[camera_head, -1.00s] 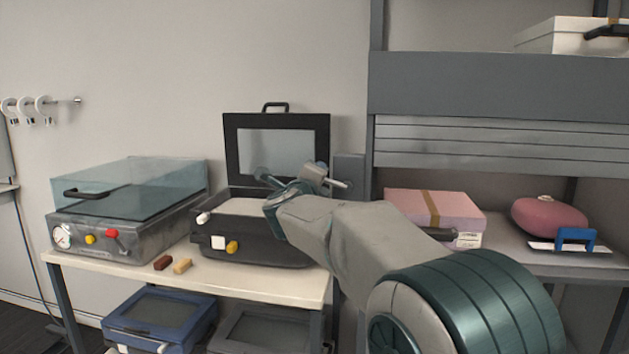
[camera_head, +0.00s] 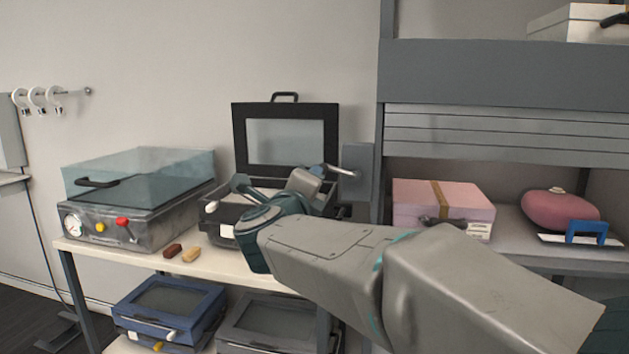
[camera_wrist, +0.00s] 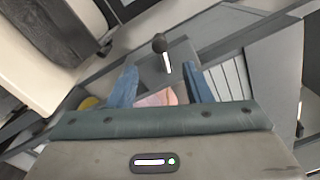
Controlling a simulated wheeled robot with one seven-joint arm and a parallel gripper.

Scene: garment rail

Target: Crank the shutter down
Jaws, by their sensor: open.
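The slatted grey shutter (camera_head: 500,135) hangs partly lowered in the right-hand rack, with an open gap above the shelf. A grey crank box (camera_head: 357,160) is on the rack's left post. Its metal crank (camera_head: 342,170) points left. In the wrist view the crank's dark knob (camera_wrist: 160,43) lies in line with the gap between my fingers, near their tips; contact cannot be told. My gripper (camera_head: 279,177) is open and empty, left of the crank and in front of the black press. Its two blue fingers (camera_wrist: 160,72) show in the wrist view, with shutter slats (camera_wrist: 225,82) beyond.
A black press with raised lid (camera_head: 285,140) and a clear-lidded machine (camera_head: 135,190) stand on the bench at left. A pink box (camera_head: 443,203) and a pink rounded item (camera_head: 560,209) sit on the shelf below the shutter. The shelf gap between them is narrow.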

